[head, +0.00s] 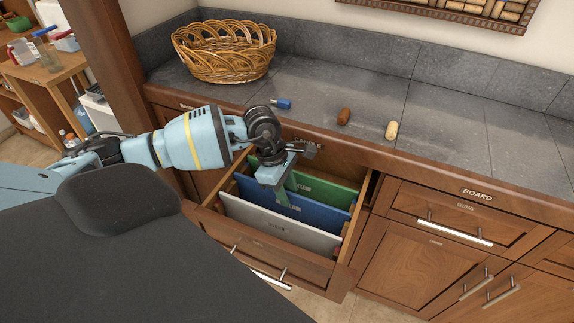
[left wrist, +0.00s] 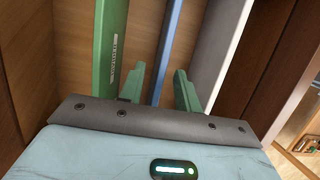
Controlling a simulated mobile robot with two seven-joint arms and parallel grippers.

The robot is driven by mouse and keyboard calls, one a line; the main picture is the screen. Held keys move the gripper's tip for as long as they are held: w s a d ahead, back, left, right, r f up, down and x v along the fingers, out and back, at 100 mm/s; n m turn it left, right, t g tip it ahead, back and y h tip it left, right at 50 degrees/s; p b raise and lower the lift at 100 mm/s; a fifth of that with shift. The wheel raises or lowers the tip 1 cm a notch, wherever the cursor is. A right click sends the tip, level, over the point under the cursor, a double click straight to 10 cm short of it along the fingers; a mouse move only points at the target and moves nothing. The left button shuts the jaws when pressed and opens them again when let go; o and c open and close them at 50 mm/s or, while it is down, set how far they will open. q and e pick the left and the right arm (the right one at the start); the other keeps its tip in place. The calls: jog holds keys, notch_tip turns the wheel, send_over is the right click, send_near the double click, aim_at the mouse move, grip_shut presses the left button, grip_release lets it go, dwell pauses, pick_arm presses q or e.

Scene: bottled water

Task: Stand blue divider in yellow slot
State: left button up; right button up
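The blue divider (head: 309,213) stands in an open drawer, between a green divider (head: 335,193) behind it and a white divider (head: 265,224) in front. My left gripper (head: 276,183) is over the drawer, pointing down at the blue divider. In the left wrist view the two green fingers (left wrist: 160,88) are spread apart. The blue divider (left wrist: 170,45) shows as a thin edge between them, with gaps on both sides. The green divider (left wrist: 110,50) is left of the fingers and the white divider (left wrist: 218,50) right. I cannot make out a yellow slot. My right gripper is not in view.
The wooden drawer (head: 262,253) is pulled out below the stone counter (head: 455,125). Closed cabinets (head: 430,265) stand at the right.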

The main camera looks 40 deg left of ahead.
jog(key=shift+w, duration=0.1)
